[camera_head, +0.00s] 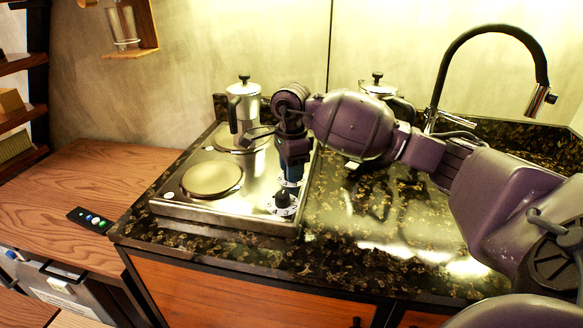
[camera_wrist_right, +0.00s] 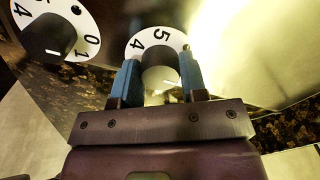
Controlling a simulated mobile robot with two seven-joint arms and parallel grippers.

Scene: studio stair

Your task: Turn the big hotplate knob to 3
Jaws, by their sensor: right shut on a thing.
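The steel hotplate (camera_head: 235,212) lies on the dark counter with two round plates. The larger plate (camera_head: 212,178) is at the front and the smaller one is behind. Two dark knobs on white number dials sit at its right side. My right gripper (camera_head: 291,176) points down and is shut on the rear knob. In the right wrist view the blue fingertips (camera_wrist_right: 160,84) stand on either side of this knob (camera_wrist_right: 158,76), with 4 and 5 showing above it. Its pointer is hard to read. The front knob (camera_head: 283,199) is free; its dial (camera_wrist_right: 82,14) shows at left in the wrist view.
A moka pot (camera_head: 243,103) stands on the rear plate, just left of my right wrist. Another pot (camera_head: 377,86) is behind my arm. A black tap (camera_head: 490,30) rises at the right. The wooden top (camera_head: 110,185) at left holds a small remote (camera_head: 90,220).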

